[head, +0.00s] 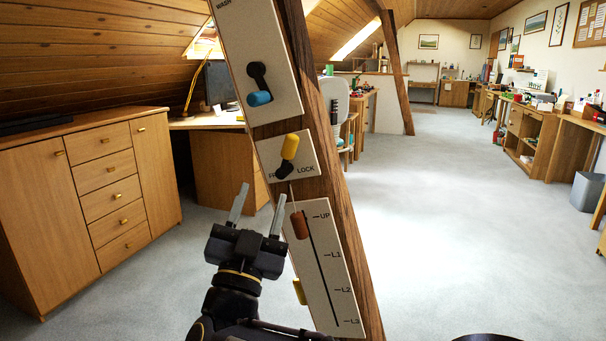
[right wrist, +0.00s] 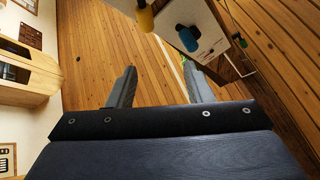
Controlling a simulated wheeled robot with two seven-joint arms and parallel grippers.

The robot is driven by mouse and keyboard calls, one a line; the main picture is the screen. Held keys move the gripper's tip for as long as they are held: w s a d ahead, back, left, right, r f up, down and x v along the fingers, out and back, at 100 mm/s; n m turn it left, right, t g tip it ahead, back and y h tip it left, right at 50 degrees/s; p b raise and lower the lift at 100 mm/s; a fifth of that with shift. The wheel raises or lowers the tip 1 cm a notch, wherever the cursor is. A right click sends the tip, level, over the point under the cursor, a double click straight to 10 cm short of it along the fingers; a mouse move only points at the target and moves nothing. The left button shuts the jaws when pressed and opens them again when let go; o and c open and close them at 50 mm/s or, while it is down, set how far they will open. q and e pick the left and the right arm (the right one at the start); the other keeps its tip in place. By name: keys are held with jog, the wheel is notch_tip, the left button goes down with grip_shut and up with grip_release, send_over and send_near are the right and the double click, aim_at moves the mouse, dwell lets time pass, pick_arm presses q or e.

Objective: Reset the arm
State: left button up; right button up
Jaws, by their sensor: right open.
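A slanted timber brace (head: 327,150) carries three pale panels. The top panel (head: 274,44) has a lever with a blue knob (head: 259,98) pointing down. The middle panel has a yellow-handled lever (head: 290,146) tilted up, beside the word LOCK. The bottom panel (head: 327,262) has a reddish-brown slider handle (head: 299,224) near the UP mark of its UP-to-L3 scale. My right gripper (head: 260,194) is open and empty, left of the panels. In the right wrist view, the yellow handle (right wrist: 145,18) and blue knob (right wrist: 187,38) show beyond the fingers. My left gripper is not seen.
A yellow piece (head: 299,291) sticks out at the bottom panel's left edge. A wooden cabinet (head: 90,190) stands at left, with a desk (head: 225,165) behind the brace. Open carpet (head: 450,220) lies to the right, with a grey bin (head: 588,193) at the far right.

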jog(key=w+d+f+n+g+y, duration=0.35)
jog(key=w+d+y, duration=0.3)
jog(key=d, duration=0.45)
jog(key=s+d+f+n+g+y, duration=0.2)
jog(key=s+d+f+g+y, duration=0.2)
jog(key=d, duration=0.2)
jog(key=s+d+f+g, duration=0.3)
jog(key=s+f+g, duration=0.1)
jog(key=s+f, duration=0.4)
jog(key=s+d+f+g, duration=0.3)
jog(key=s+d+f, duration=0.15)
jog(key=s, duration=0.55)
jog(key=s+d+f+g, duration=0.3)
jog(key=s+f+g, duration=0.1)
jog(key=s+f, duration=0.35)
notch_tip(320, 180, up, 33)
jog(key=s+h+p, duration=0.1)
jog(key=s+p, duration=0.1)
jog(key=p, duration=3.2)
jog(key=shift+r, duration=0.2)
jog(key=shift+s, duration=0.1)
